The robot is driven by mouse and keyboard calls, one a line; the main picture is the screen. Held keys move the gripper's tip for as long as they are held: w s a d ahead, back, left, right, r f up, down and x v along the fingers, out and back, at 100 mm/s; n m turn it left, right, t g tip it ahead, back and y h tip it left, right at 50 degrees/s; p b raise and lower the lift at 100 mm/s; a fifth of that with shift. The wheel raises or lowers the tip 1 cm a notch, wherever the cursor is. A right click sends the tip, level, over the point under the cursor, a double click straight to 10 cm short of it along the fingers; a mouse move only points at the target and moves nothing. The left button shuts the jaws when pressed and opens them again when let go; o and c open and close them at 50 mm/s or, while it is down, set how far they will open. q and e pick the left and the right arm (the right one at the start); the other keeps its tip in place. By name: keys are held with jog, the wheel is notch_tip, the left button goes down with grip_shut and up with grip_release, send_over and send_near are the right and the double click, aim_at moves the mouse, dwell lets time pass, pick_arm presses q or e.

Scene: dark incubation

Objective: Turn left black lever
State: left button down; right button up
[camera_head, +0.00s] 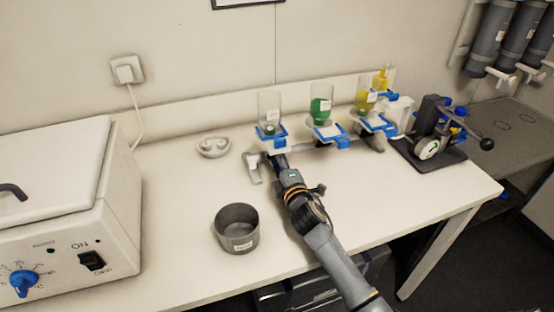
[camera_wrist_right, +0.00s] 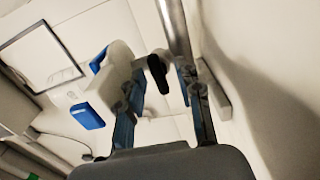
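A small black lever (camera_wrist_right: 157,74) shows in the right wrist view, below a white fitting and beside a metal rod. My right gripper (camera_wrist_right: 163,88) is open, with one finger on each side of the lever; I cannot tell whether either touches it. In the head view my right gripper (camera_head: 275,160) is at the left end of the rack, below the left clear vessel (camera_head: 269,108) in its blue holder (camera_head: 271,136). The lever is hidden there behind the gripper. My left gripper is not in view.
A green vessel (camera_head: 320,108) and a yellow vessel (camera_head: 366,96) stand right of the left one. A metal pot (camera_head: 237,228) and a white dish (camera_head: 213,147) are left of my arm. A white heated box (camera_head: 60,220) fills the left; a black device (camera_head: 432,135) stands right.

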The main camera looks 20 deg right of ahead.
jog(key=shift+s, duration=0.1)
jog(key=s, duration=1.2)
jog(key=shift+d, duration=0.2)
jog(key=shift+w, duration=0.1)
